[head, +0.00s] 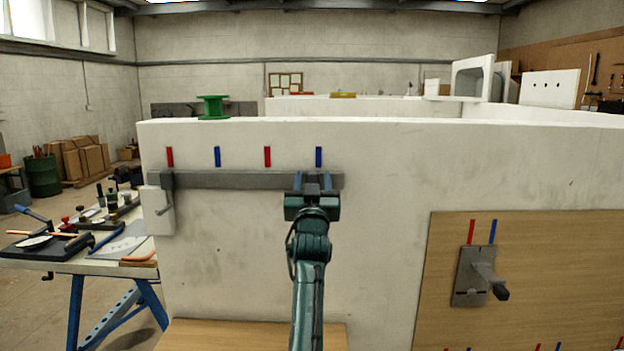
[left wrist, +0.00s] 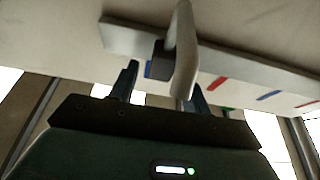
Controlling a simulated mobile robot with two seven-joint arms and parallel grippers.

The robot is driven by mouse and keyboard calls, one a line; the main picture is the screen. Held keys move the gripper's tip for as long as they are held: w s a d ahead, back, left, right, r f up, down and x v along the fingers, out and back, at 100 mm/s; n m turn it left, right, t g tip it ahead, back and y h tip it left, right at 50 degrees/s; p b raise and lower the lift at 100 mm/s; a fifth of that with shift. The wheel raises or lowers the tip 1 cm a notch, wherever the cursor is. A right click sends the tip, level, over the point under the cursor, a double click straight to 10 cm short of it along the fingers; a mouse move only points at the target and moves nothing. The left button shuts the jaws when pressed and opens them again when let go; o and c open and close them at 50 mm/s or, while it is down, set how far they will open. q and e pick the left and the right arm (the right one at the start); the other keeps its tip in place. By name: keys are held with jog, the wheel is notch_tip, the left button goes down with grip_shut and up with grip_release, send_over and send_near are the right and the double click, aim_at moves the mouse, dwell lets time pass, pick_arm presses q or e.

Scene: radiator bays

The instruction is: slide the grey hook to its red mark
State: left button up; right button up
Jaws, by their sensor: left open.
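The grey hook (left wrist: 184,62) shows in the left wrist view as a pale curved bar with a dark block behind it on a long rail (head: 235,180). It stands by the blue mark (head: 319,157) near the rail's right end; in the head view my gripper mostly hides it. My left gripper (head: 313,182) is open at the rail. In the left wrist view its fingers (left wrist: 163,88) stand on either side of the hook; contact cannot be told. Red marks (head: 267,157) and (head: 170,157) lie to the left above the rail. My right gripper is not in view.
A dark bracket (head: 167,182) with a white block (head: 158,212) is at the rail's left end. A green spool (head: 213,107) stands on the wall top. A wooden panel (head: 560,260) at right carries a grey plate with a lever (head: 485,272). A cluttered workbench (head: 95,262) stands left.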

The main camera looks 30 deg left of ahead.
pick_arm(q)
jog(key=shift+c, duration=0.5)
grip_shut()
